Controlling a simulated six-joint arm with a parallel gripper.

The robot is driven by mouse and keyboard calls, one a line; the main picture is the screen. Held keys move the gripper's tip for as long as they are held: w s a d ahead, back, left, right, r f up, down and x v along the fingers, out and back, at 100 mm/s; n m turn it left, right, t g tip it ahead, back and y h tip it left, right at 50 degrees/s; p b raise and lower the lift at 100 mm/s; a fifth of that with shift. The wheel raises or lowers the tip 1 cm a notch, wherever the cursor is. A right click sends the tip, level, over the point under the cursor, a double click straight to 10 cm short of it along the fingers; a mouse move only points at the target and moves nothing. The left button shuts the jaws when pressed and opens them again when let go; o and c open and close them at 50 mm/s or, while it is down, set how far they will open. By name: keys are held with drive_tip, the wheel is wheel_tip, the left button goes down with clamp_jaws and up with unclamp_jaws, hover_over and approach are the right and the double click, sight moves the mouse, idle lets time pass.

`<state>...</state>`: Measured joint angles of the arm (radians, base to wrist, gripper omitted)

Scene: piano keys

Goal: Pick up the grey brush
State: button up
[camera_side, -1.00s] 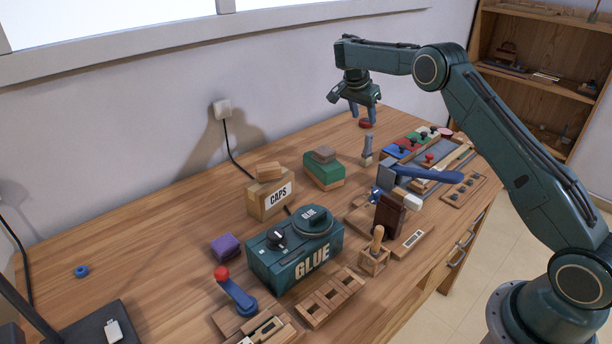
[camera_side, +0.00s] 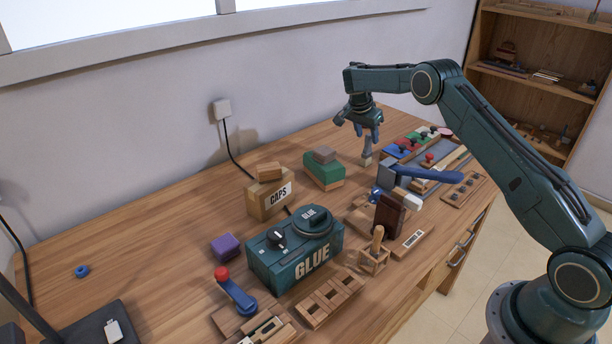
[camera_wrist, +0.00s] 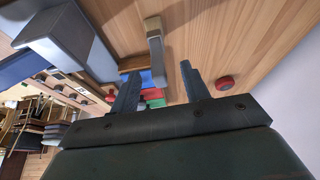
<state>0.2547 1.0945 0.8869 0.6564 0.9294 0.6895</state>
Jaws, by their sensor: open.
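The grey brush (camera_side: 367,148) stands upright on the bench in the side view, with a grey handle and a pale wooden lower end. In the wrist view the brush (camera_wrist: 156,48) shows just beyond the fingertips, across the gap between them. My gripper (camera_side: 367,133) is open and empty, pointing down at the top of the brush. Its two fingers (camera_wrist: 160,74) are spread apart in the wrist view. The side view does not show clearly whether the fingertips overlap the handle top.
A green block with a grey one on top (camera_side: 324,172) stands left of the brush. A blue-handled hammer (camera_side: 430,173) and a panel of coloured keys (camera_side: 398,151) lie to its right. A red disc (camera_wrist: 224,83) shows beside the right finger. Bare bench lies behind the brush.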

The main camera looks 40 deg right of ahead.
sight(369, 145)
drive_tip(key=shift+d+f, duration=0.15)
drive_tip(key=shift+f, duration=0.2)
drive_tip(key=shift+x, duration=2.65)
drive_tip(key=shift+s, duration=0.1)
clamp_jaws()
drive_tip(key=shift+r, duration=0.1)
drive_tip(key=shift+r, duration=5)
